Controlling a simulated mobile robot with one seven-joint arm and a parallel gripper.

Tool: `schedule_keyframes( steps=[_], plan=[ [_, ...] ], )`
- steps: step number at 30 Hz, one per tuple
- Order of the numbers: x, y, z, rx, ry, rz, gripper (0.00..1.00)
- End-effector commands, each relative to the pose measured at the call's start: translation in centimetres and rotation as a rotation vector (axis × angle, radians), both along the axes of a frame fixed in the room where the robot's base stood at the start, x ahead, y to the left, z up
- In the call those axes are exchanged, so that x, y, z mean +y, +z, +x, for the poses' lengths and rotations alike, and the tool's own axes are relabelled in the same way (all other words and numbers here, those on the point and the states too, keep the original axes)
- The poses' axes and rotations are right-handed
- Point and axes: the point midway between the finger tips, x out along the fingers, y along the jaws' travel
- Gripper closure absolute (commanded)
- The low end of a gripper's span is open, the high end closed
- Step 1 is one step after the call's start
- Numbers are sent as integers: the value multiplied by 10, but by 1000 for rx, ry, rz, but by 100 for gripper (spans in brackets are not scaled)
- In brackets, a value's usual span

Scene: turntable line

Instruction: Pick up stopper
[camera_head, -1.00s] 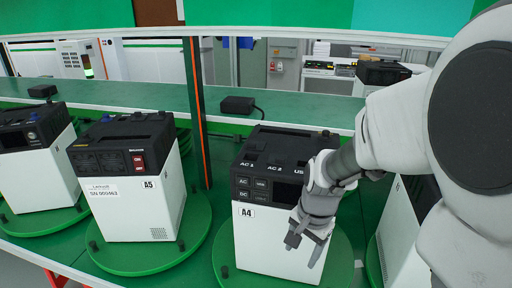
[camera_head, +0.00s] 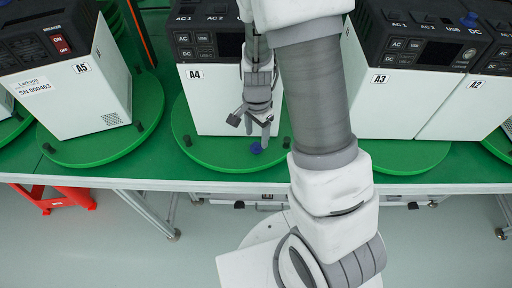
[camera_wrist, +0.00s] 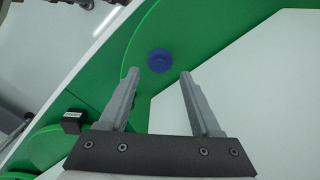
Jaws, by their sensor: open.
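A small round blue stopper (camera_head: 256,148) lies on the green turntable (camera_head: 192,146) in front of the white and black unit A4 (camera_head: 205,95). In the wrist view the stopper (camera_wrist: 159,60) sits near the turntable's curved edge, just beyond the fingertips and between their lines. My gripper (camera_head: 254,124) is above the turntable in front of A4, pointing down, with its fingers apart and empty. In the wrist view my gripper (camera_wrist: 159,75) also shows open, and nothing is between its fingers. The gap in height between the fingertips and the stopper is hard to judge.
Unit A5 (camera_head: 70,105) stands on a turntable to the left. Units A3 (camera_head: 398,95) and A2 (camera_head: 472,105) stand to the right. Another blue stopper-like piece (camera_head: 470,18) is on top at the right. A red stool (camera_head: 62,198) is under the table's left part.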

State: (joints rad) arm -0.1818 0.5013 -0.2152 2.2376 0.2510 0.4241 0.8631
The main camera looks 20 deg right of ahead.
Motion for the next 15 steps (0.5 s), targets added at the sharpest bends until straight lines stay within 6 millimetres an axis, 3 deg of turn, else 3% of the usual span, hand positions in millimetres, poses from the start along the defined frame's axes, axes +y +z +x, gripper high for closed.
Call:
schedule_keyframes(
  steps=[9,15],
  plan=[
    [3,-43,-3,4,0,0,35],
    [2,-51,-2,0,1,0,35]
  ],
)
